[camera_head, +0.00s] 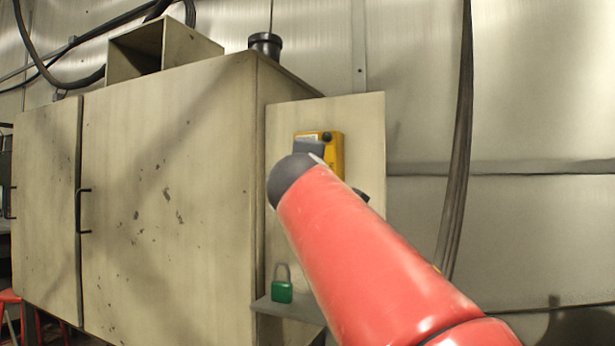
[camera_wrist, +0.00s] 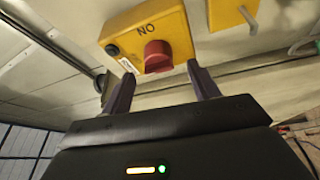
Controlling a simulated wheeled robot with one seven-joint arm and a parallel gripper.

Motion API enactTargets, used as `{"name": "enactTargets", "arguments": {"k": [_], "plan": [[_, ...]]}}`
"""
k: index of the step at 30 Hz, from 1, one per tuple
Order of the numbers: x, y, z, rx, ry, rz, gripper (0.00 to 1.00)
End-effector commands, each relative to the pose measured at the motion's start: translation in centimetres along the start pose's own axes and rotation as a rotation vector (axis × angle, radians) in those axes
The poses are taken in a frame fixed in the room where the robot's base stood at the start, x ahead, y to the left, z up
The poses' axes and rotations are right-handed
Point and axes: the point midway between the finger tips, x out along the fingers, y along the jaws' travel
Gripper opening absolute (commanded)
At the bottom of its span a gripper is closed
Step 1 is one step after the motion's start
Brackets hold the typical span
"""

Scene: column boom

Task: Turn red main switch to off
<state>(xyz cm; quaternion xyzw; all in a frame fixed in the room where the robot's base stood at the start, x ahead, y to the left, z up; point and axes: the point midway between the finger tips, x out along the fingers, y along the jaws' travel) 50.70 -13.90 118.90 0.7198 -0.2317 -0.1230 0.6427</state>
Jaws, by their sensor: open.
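The red main switch (camera_wrist: 157,57) is a round red knob on the front of a yellow box (camera_wrist: 122,33). Letters beside the knob read "NO" in the wrist view, which is "ON" upside down. My gripper (camera_wrist: 160,67) is open, with one finger at each side of the knob in the picture. I cannot tell whether either finger touches it. In the head view the yellow box (camera_head: 337,154) shows only partly on a pale panel, and my red arm and dark wrist hide the knob.
A green padlock (camera_head: 282,292) stands on a small grey shelf (camera_head: 290,309) below the box. A large pale cabinet (camera_head: 170,190) is to the left. A dark cable (camera_head: 460,130) hangs at the right. A second yellow plate (camera_wrist: 232,16) with a pale lever sits beside the box.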

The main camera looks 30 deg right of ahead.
Motion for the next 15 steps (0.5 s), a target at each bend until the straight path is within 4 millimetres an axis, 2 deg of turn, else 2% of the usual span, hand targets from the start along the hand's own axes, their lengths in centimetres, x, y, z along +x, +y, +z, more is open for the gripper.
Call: {"name": "enactTargets", "arguments": {"k": [1, 6, 15], "plan": [[-1.0, -0.2, 0.0, 0.000, 0.002, 0.002, 0.61], [-3.2, -0.2, 0.0, -0.001, 0.001, 0.000, 0.61], [-3.9, -0.1, 0.0, -0.001, -0.001, -0.002, 0.61]]}}
